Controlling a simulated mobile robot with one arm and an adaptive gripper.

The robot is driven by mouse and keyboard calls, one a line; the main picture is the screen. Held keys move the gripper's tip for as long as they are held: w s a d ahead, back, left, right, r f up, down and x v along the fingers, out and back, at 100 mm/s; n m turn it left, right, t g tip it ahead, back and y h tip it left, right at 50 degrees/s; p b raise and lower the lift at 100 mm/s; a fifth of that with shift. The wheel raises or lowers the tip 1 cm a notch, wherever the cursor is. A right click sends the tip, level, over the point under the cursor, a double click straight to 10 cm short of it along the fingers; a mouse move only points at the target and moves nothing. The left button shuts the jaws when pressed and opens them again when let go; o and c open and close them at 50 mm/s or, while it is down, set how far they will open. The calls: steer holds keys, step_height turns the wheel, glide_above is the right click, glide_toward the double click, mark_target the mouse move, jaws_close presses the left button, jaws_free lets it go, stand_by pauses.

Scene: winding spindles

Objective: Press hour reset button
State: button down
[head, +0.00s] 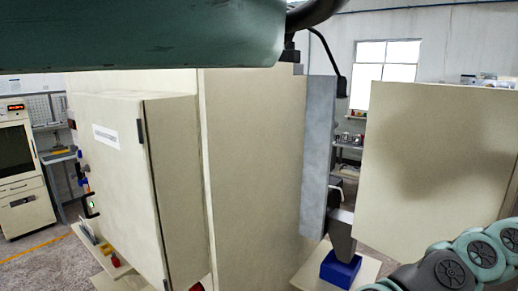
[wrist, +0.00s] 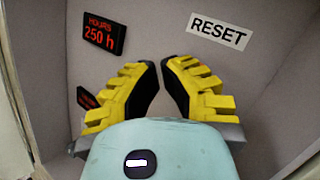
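In the wrist view, a white label reading RESET (wrist: 219,31) is on a pale grey panel, upper right. A dark display (wrist: 104,35) with red text "HOURS 250 h" is at the upper left. My gripper (wrist: 160,64) has yellow ridged fingers with black pads. Its fingertips come together with only a sliver between them, holding nothing, and lie below and between the display and the label. No button shows in either view; the fingers hide part of the panel. My gripper is out of the head view.
A second dark display (wrist: 87,97) is partly hidden by the left finger. Pale side walls close in the panel. In the head view, a large beige cabinet (head: 255,170) fills the middle, and another beige panel (head: 440,130) stands at the right.

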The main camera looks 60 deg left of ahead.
steer(key=shift+d, duration=0.3)
steer(key=c, duration=1.6)
jaws_free()
jaws_close()
steer(key=shift+w+d, duration=0.15)
steer(key=shift+d, duration=0.25)
